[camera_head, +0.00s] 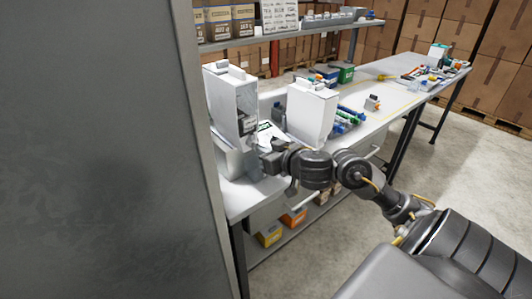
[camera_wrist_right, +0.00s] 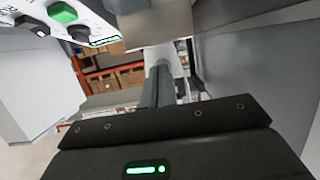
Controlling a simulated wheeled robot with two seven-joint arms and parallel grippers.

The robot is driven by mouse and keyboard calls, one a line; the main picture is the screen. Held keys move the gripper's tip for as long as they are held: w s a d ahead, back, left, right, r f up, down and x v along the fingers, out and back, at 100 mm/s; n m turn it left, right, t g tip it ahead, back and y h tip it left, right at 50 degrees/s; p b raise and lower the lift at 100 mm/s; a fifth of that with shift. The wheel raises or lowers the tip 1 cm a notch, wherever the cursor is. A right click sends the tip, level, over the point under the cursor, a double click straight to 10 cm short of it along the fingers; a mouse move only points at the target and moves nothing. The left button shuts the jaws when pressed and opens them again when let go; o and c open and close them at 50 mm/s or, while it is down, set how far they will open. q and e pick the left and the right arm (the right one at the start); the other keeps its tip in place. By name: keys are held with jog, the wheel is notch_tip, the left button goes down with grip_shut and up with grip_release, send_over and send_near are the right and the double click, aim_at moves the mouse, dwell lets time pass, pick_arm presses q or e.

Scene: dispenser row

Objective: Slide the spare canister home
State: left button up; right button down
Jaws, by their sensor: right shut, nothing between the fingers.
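A tall white dispenser (camera_head: 228,95) stands at the near left end of the bench, with a dark recess in its right side. A second white dispenser (camera_head: 312,110) stands further right. My right gripper (camera_head: 263,158) is at the lower front of the left dispenser; its fingers (camera_wrist_right: 160,85) are shut and empty in the wrist view. A pale block (camera_wrist_right: 158,25) is just beyond the fingertips there; I cannot tell whether they touch it. I cannot make out for sure which part is the spare canister. My left gripper is out of view.
A large grey panel (camera_head: 95,150) fills the left of the head view. A green button (camera_wrist_right: 62,12) and dark knobs show in the wrist view. Blue and green parts lie behind the second dispenser. Boxes (camera_head: 270,235) sit on the lower shelf.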

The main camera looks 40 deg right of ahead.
aim_at(256, 145)
jog(key=shift+w, duration=1.8)
jog(key=shift+w+p, duration=0.15)
jog(key=shift+p, duration=0.2)
jog(key=s+p, duration=0.1)
jog(key=s, duration=0.7)
jog(key=shift+p, duration=0.35)
jog(key=shift+a, duration=0.1)
